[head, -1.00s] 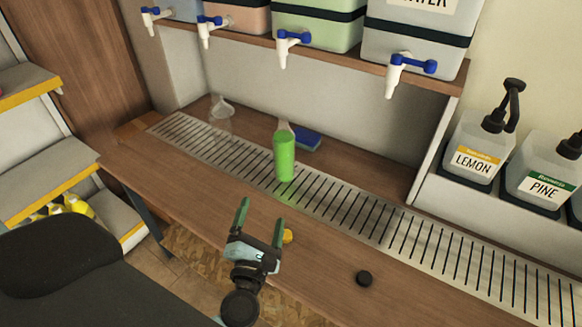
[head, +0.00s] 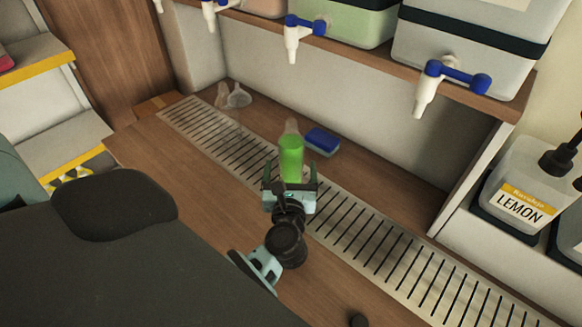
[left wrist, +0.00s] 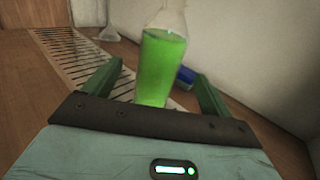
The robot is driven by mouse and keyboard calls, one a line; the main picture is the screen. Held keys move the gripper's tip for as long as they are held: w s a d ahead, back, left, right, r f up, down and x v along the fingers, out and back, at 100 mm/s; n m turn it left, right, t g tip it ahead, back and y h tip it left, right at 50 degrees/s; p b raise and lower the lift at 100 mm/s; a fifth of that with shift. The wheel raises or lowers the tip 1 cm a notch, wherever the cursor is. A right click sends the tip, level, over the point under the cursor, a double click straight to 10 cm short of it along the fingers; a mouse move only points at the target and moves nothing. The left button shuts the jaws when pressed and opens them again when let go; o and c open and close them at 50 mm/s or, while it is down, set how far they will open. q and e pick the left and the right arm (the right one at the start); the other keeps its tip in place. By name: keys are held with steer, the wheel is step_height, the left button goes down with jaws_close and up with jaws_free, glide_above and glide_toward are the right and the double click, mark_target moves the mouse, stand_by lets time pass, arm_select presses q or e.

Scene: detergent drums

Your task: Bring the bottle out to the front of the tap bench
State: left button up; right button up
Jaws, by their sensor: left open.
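The bottle (head: 291,157) is clear with bright green liquid and stands upright on the slotted drain strip of the tap bench (head: 390,203). My left gripper (head: 290,175) is open, with one finger on each side of the bottle in the head view. In the left wrist view the bottle (left wrist: 162,65) rises between the two green fingers, with gaps showing on both sides. The bottle's base is hidden behind the gripper. My right gripper is not in view.
A blue sponge (head: 322,141) lies behind the bottle. A clear funnel (head: 238,96) lies at the strip's far left end. Drums with blue-handled taps (head: 300,30) hang over the bench's back. A dark cap (head: 358,320) lies at the front. A lemon pump bottle (head: 525,185) stands right.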

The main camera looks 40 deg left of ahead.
mark_target(291, 162)
arm_select(q)
steer(key=x, duration=0.5)
steer(key=shift+w+a, duration=0.35)
steer(key=shift+w, duration=0.2)
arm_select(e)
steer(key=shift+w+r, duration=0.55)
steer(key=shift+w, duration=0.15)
arm_select(q)
steer(key=shift+c, duration=0.4)
